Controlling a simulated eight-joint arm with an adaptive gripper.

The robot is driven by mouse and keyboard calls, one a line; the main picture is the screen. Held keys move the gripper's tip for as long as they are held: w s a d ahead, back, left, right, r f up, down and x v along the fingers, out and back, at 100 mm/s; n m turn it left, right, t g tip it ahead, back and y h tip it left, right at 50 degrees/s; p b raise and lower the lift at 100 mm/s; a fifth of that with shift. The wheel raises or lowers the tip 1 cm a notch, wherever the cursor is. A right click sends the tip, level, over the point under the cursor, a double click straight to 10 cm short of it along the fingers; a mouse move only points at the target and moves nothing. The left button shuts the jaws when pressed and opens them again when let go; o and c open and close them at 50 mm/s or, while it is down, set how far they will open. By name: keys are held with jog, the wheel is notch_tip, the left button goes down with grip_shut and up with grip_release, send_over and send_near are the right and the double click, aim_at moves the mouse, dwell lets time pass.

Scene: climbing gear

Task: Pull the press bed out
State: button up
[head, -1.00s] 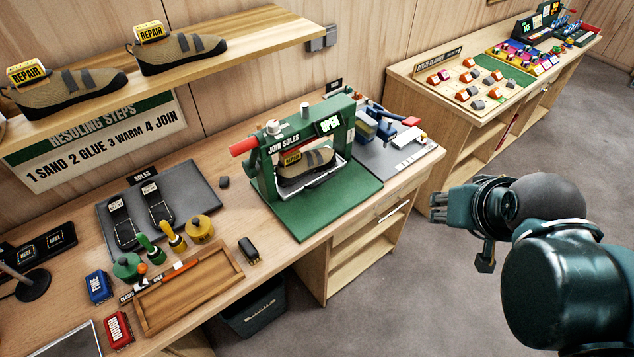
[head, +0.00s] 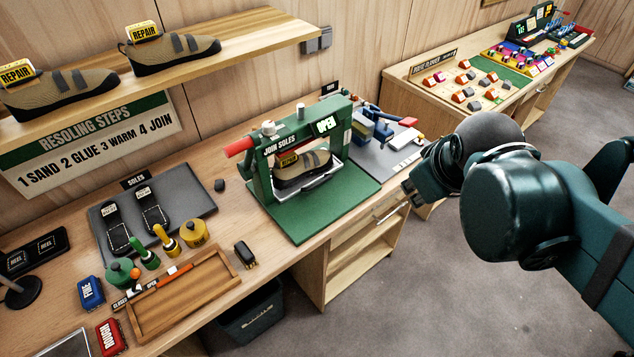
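A tan shoe (head: 309,169) with a yellow "REPAIR" tag sits on the bed. My gripper (head: 408,190) is to the right of the press, near the bench's right front edge, apart from the press and bed. Its fingers are small and partly turned away, so their opening is unclear.
A green base plate (head: 312,212) lies clear before the press. Left of it are a wooden tray (head: 187,290), tool handles, brushes and a dark mat (head: 195,184) with soles. A shelf with tagged shoes hangs above. A second table (head: 415,85) stands at the back right.

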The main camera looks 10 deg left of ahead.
jog(key=w+a+f+n+g+b, duration=0.1)
jog(key=w+a+f+n+b, duration=0.25)
jog(key=w+a+n, duration=0.6)
jog(key=n+h+b, duration=0.2)
jog(key=n, duration=0.8)
send_near(317, 185)
jog(key=w, duration=0.1)
jog(key=shift+w+d+r, duration=0.1)
jog(key=shift+d+r, duration=0.15)
jog(key=shift+f, duration=0.1)
jog(key=shift+b+x, duration=1)
jog(key=shift+x, duration=2.8)
grip_shut()
